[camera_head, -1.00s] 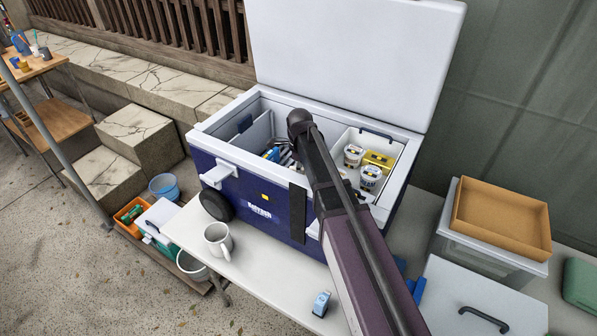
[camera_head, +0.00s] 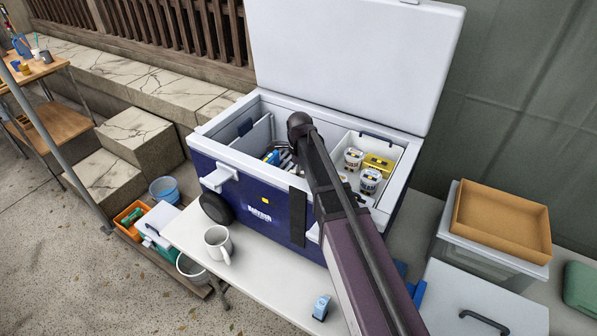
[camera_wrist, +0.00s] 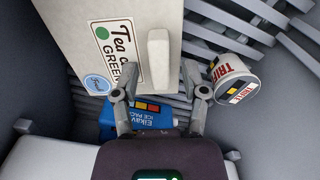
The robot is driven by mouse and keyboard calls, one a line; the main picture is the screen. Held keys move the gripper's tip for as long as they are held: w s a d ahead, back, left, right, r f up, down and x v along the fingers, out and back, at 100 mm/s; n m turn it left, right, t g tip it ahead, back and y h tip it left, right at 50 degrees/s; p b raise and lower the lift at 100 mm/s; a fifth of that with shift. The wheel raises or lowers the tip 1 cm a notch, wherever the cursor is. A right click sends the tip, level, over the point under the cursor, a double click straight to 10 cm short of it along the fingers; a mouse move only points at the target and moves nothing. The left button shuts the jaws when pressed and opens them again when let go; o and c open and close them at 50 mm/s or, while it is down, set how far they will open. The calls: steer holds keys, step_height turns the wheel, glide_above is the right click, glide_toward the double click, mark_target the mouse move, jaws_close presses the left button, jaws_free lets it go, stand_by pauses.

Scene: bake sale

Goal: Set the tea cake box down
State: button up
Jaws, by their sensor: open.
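The box appears to be inside the blue cooler (camera_head: 225,170), over grey slats. In the head view my arm hides the gripper, and I cannot make out the box.
A blue ice pack (camera_wrist: 150,114) lies below the fingers and a white tub (camera_wrist: 235,80) lies tilted to the right. The cooler's lid (camera_head: 350,60) stands open. Its right-hand tray holds tubs (camera_head: 370,182) and a yellow box (camera_head: 378,163). A mug (camera_head: 217,242) stands on the front table.

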step_height(320, 180, up, 12)
steer(key=p, duration=1.2)
stand_by(1.7)
